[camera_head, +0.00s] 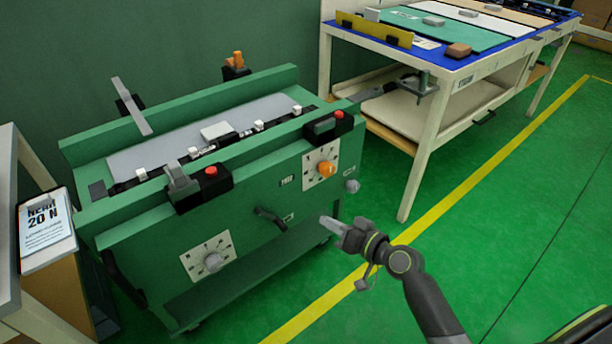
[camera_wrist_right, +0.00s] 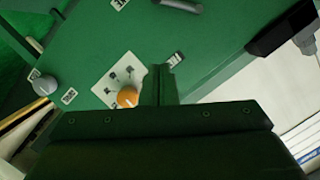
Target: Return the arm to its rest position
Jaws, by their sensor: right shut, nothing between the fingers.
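My right arm comes in from the lower right of the head view. Its gripper (camera_head: 335,226) is in front of the green machine (camera_head: 245,190), near the machine's front panel, and points left. The gripper is shut with nothing in it. In the right wrist view the shut fingers (camera_wrist_right: 160,84) show in the middle, with the machine's panel and an orange knob (camera_wrist_right: 127,97) behind them. Whether the gripper touches the machine cannot be told, but it looks apart from it. My left gripper does not show in either view.
The machine's front carries a black handle (camera_head: 270,218), an orange knob and a grey knob (camera_head: 212,262). A white-legged workbench (camera_head: 418,165) stands at the back right. A table with a sign (camera_head: 45,230) is at the left. Green floor (camera_head: 500,220) at the right is clear.

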